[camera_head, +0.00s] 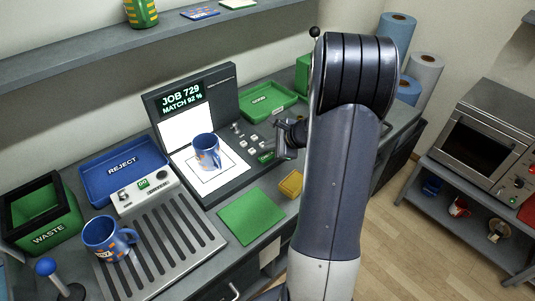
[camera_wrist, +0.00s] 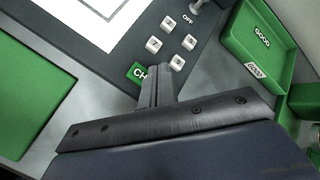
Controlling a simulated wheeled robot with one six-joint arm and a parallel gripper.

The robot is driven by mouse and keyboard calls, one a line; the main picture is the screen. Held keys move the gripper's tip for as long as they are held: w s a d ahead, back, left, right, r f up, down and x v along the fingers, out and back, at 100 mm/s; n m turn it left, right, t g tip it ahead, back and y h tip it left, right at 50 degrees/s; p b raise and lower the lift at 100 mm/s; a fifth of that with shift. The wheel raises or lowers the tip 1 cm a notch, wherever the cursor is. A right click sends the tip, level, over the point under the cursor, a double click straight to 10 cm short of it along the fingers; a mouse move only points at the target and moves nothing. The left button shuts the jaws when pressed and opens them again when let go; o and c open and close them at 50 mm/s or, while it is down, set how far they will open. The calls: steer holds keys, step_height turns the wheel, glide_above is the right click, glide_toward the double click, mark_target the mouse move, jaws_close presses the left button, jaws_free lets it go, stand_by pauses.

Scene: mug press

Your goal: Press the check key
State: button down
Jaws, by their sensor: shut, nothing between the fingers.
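The check key is a green key marked "CH" in the wrist view (camera_wrist: 138,72), at the near edge of the dark press panel. My gripper's shut fingers (camera_wrist: 158,88) cover the rest of its lettering; I cannot tell whether they touch it. In the head view the green check key (camera_head: 266,157) shows on the panel, just left of my gripper (camera_head: 283,152). A blue mug (camera_head: 207,151) with an orange pattern stands on the white sheet of the press. The press screen (camera_head: 182,97) reads "JOB 729 MATCH 92 %".
Several small white keys (camera_wrist: 153,45) and an OFF switch (camera_wrist: 197,6) sit close to the check key. A green GOOD tray (camera_head: 268,99) is behind. A blue REJECT tray (camera_head: 125,169), a green WASTE bin (camera_head: 42,213) and another mug (camera_head: 108,238) are at left.

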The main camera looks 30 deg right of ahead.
mark_target(270, 157)
steer(key=shift+r+p, duration=1.2)
steer(key=shift+r, duration=0.8)
